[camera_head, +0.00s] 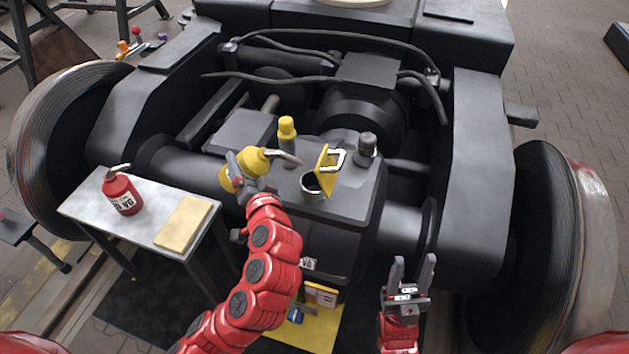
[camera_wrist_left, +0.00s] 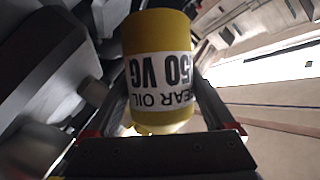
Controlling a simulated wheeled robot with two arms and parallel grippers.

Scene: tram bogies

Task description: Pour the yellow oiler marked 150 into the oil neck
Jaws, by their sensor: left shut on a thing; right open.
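The yellow oiler (camera_head: 254,162) is held tilted by my left gripper (camera_head: 246,180), with its metal spout pointing right toward the oil neck. In the left wrist view the yellow oiler (camera_wrist_left: 158,70) shows a white label reading "GEAR OIL" and "150 VG", upside down, between the fingers (camera_wrist_left: 160,105). The oil neck (camera_head: 312,186) is a short round opening on the dark gearbox, with a yellow flap (camera_head: 327,170) standing up beside it. The spout tip is above and left of the neck, apart from it. My right gripper (camera_head: 410,275) is open and empty at the lower right.
A red oiler (camera_head: 122,192) stands on the grey side table (camera_head: 85,208) beside a tan pad (camera_head: 183,223). A yellow-topped post (camera_head: 287,130) and a dark cap (camera_head: 366,146) rise from the gearbox near the neck. Cables and the frame surround it.

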